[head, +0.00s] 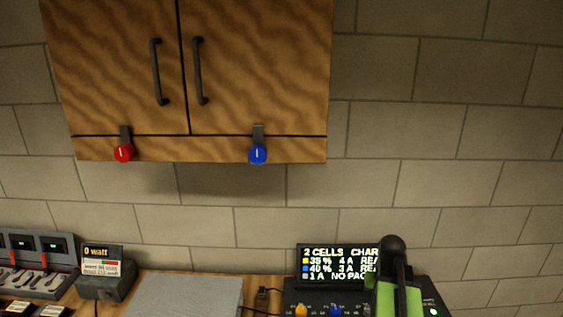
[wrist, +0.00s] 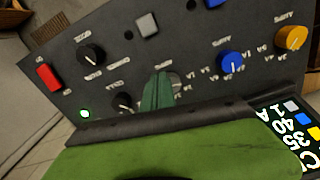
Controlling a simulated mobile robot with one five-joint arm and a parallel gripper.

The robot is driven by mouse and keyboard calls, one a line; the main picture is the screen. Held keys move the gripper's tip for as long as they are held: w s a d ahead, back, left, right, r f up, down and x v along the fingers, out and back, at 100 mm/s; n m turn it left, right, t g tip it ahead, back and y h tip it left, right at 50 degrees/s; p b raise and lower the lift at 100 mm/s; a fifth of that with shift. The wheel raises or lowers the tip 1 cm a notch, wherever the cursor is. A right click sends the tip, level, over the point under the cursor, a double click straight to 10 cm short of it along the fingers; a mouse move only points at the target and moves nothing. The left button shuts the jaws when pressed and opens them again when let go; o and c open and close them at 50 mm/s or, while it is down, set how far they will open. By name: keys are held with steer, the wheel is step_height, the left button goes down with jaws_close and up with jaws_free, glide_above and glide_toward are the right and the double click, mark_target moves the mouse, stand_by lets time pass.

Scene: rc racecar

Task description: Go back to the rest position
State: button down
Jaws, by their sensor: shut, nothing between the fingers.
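My gripper (wrist: 158,92) shows in the wrist view as a narrow green shape, its fingers shut with nothing between them. It is in front of the charger panel (wrist: 190,55), over a grey knob (wrist: 177,80) that it partly hides. I cannot tell whether it touches the knob. In the head view, my green and black arm stands at the lower right, in front of the charger (head: 435,295) and the right end of its display (head: 330,265). My fingertips are not clear there.
The panel has a blue knob (wrist: 231,63), a yellow knob (wrist: 291,39), black knobs and a red switch (wrist: 48,77). A wooden cabinet (head: 110,60) hangs above with red and blue knobs. A small watt meter (head: 103,268) stands at left. The wall at upper right is clear.

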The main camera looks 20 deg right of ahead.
steer(key=w+a+n, duration=0.1)
steer(key=a, duration=0.4)
steer(key=w+a+f+n+b, duration=0.1)
steer(key=w+a, duration=0.1)
steer(key=a, duration=0.3)
steer(key=w+a+f, duration=0.1)
steer(key=w+a, duration=0.1)
steer(key=a, duration=0.2)
steer(key=shift+a+f+n+b, duration=0.15)
steer(key=shift+a+n+b, duration=0.15)
steer(key=shift+a+n, duration=0.1)
steer(key=w+a+f+n+b, duration=0.1)
steer(key=a+n, duration=0.2)
steer(key=a, duration=1.4)
steer(key=shift+a+f, duration=0.2)
steer(key=shift+f, duration=0.05)
steer(key=shift+d, duration=0.1)
